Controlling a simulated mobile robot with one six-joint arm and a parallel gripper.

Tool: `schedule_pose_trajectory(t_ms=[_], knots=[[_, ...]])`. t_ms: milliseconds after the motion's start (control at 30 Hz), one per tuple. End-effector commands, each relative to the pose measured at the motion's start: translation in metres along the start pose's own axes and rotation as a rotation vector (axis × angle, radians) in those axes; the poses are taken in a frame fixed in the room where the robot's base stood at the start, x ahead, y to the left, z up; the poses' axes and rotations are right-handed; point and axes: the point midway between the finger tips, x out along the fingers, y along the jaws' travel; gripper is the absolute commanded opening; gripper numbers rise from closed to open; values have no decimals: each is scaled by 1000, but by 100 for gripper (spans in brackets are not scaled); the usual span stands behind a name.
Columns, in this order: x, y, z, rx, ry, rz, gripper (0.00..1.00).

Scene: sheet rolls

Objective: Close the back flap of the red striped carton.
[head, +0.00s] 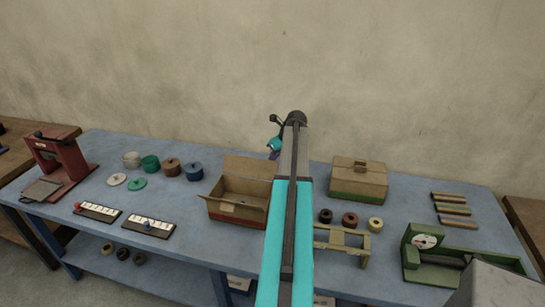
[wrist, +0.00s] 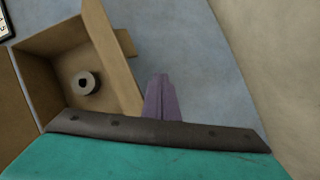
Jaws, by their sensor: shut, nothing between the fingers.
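The open carton (head: 225,212) with a red stripe low on its front stands left of my arm. Its back flap (head: 249,168) stands up along the rear edge, and its front flap (head: 238,199) hangs outward. In the wrist view the carton (wrist: 68,45) lies at upper left, with a round, holed piece (wrist: 87,82) inside. My gripper (head: 272,154) is behind the carton's right rear; its purple fingers (wrist: 162,98) are shut and empty, beside the carton's rear panel. Whether they touch it cannot be told. My arm hides the carton's right side in the head view.
A closed green-striped box (head: 358,182) stands right of my arm. A beige stand (head: 342,243) and a green scale (head: 425,262) are at right. Bare blue table lies behind the carton.

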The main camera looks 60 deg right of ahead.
Motion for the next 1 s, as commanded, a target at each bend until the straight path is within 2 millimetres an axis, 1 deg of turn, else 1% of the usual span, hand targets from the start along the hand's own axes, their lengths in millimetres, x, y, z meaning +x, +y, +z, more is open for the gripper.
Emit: schedule_pose_trajectory(t_ms=[33,233,1000], knots=[[7,0,-4,0,0,0,0],[14,0,-7,-1,-1,0,0],[14,1,-6,-2,0,1,0]])
